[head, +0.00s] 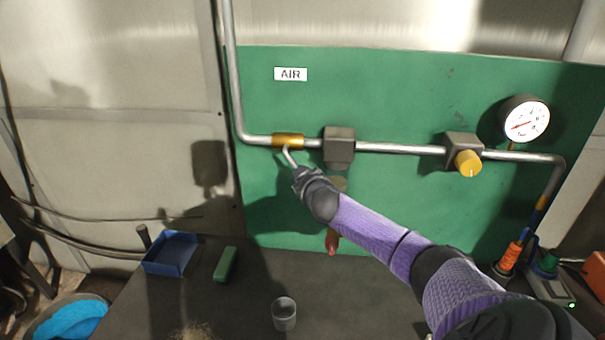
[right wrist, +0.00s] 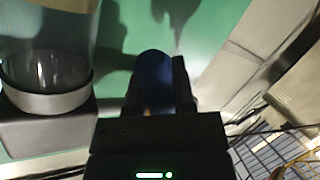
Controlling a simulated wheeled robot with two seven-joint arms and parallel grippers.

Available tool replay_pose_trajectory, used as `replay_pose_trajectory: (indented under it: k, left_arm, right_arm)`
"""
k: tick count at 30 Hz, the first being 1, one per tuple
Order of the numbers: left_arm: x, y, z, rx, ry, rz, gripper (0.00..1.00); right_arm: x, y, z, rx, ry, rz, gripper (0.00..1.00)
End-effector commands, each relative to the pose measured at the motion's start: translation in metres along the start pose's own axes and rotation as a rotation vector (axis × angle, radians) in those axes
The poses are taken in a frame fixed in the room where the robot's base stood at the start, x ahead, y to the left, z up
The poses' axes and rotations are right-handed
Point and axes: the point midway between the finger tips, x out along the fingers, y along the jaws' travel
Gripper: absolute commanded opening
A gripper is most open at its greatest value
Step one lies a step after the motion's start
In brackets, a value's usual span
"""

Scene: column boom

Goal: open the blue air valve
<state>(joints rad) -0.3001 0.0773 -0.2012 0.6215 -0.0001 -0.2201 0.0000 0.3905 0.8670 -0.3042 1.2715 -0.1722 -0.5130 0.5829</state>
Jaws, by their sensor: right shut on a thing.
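The air valve has a brass body (head: 288,140) on the metal pipe, below the white AIR label (head: 291,74). Its bent metal lever (head: 290,156) runs down and slightly right from the body into my right gripper (head: 302,176). My right gripper is shut on the valve's handle; the head view hides the handle's grip. In the right wrist view, the dark blue handle (right wrist: 154,80) shows between the fingers of my right gripper (right wrist: 160,95). My left gripper is not in view.
A grey block (head: 339,146), a yellow knob (head: 468,163) and a gauge (head: 526,119) are on the green panel. The bench (head: 250,300) holds a blue tray (head: 171,254), green block (head: 225,264) and cup (head: 284,314).

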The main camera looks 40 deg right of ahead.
Motion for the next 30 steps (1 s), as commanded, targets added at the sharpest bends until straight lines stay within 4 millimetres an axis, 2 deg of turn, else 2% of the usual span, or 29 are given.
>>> replay_pose_trajectory:
  k: [7,8,12,23,30]
  left_arm:
    - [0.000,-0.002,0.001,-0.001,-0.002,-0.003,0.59]
    - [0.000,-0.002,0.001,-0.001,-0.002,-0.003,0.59]
    - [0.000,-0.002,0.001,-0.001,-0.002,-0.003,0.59]
    - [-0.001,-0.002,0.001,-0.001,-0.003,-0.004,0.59]
    - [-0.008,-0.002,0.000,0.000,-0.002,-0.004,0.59]
  right_arm:
    - [0.000,0.000,0.001,-0.001,-0.001,0.000,0.00]
    - [0.000,0.000,0.001,-0.001,-0.001,0.000,0.38]
    - [0.000,0.000,0.000,0.000,0.000,0.000,0.67]
    - [-0.005,0.000,0.000,0.000,0.000,-0.001,0.67]
    - [-0.048,0.000,0.000,-0.003,0.000,-0.003,0.67]
